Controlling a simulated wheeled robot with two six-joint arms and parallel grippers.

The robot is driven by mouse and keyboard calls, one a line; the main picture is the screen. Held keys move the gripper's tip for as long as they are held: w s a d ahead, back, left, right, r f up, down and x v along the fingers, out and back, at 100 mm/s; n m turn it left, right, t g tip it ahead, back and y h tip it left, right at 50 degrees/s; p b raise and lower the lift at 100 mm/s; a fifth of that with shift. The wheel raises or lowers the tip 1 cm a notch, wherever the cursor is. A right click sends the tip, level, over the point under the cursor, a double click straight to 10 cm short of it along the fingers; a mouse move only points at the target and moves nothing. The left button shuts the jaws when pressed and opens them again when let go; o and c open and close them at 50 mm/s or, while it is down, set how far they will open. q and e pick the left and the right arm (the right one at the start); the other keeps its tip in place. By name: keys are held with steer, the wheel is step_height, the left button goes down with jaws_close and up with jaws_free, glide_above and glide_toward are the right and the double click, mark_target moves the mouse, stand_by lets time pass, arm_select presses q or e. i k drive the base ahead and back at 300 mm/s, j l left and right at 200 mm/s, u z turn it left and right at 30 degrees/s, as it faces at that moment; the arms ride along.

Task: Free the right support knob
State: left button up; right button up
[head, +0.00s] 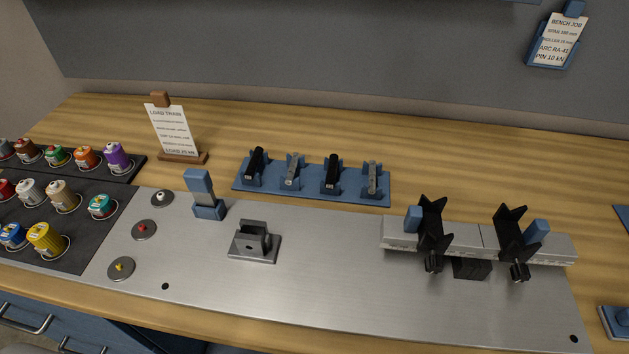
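The right support (511,236) is a black V-topped bracket on a pale scaled rail (553,248) at the right of the metal plate. A small dark knob-like part (519,271) sticks out at its front foot, and a blue block (537,231) stands against its right side. I cannot tell from this view whether the knob is tight or loose. The left support (431,232) is a similar black bracket on the same rail, with its own dark front part (433,264) and a blue block (413,218) at its left. Neither of my grippers shows.
A blue rack (312,187) of several small black and grey parts stands behind the plate. A grey fixture (255,242) and a blue upright piece (203,195) stand mid-left. The plate (340,290) is clear in front of the rail.

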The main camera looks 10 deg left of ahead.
mark_target(520, 273)
steer(key=k+l+z, duration=0.2)
steer(key=z, duration=0.8)
